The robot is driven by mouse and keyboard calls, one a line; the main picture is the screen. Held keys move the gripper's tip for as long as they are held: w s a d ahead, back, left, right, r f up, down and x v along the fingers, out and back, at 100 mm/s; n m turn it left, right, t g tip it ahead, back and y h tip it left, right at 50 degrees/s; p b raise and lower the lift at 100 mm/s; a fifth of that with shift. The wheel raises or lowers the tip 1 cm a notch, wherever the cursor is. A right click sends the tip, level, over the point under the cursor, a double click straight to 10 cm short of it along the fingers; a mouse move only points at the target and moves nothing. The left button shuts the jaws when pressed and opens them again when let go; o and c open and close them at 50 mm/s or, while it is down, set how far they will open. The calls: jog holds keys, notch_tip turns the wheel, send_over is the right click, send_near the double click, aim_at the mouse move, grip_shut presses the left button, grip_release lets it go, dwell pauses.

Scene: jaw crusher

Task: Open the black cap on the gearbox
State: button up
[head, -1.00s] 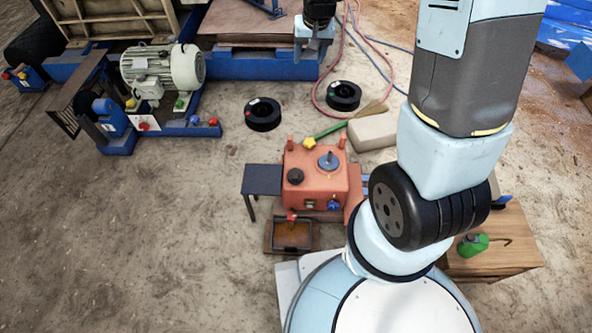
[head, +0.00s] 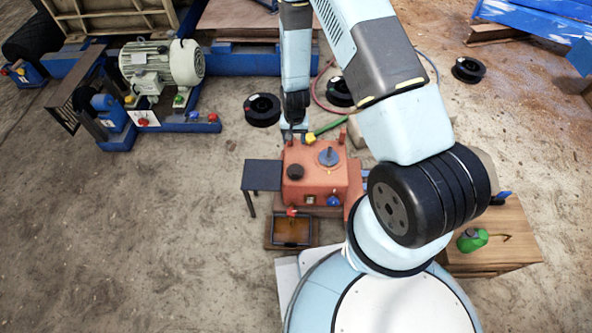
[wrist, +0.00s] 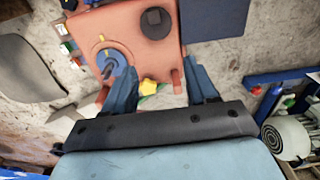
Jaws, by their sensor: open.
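The gearbox (head: 318,185) is an orange-red box on the floor in front of me. Its black cap (head: 295,172) sits on its top at the left, and in the wrist view the cap (wrist: 155,21) is near the top edge. A blue-grey round part with a handle (head: 328,157) is on the same top face. My gripper (head: 293,133) is at the far edge of the gearbox, short of the cap. In the wrist view my gripper (wrist: 161,80) has its two blue fingers spread apart with nothing held, and the cap lies beyond them.
A yellow knob (wrist: 148,87) shows between the fingers, and orange posts stand at the gearbox's far corners. A dark side table (head: 262,175) stands left of the gearbox, and a tray (head: 277,242) in front. A wooden table (head: 505,255) with a green can (head: 472,240) is right.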

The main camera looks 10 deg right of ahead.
send_over(295, 172)
notch_tip(295, 172, down, 5)
notch_tip(295, 172, down, 14)
jog(key=shift+w+r, duration=0.1)
jog(key=shift+r, duration=0.05)
dwell(0.5)
grip_shut()
dwell(0.5)
jog(key=shift+d, duration=0.25)
jog(key=shift+a+g, duration=0.15)
jog(key=shift+g, duration=0.15)
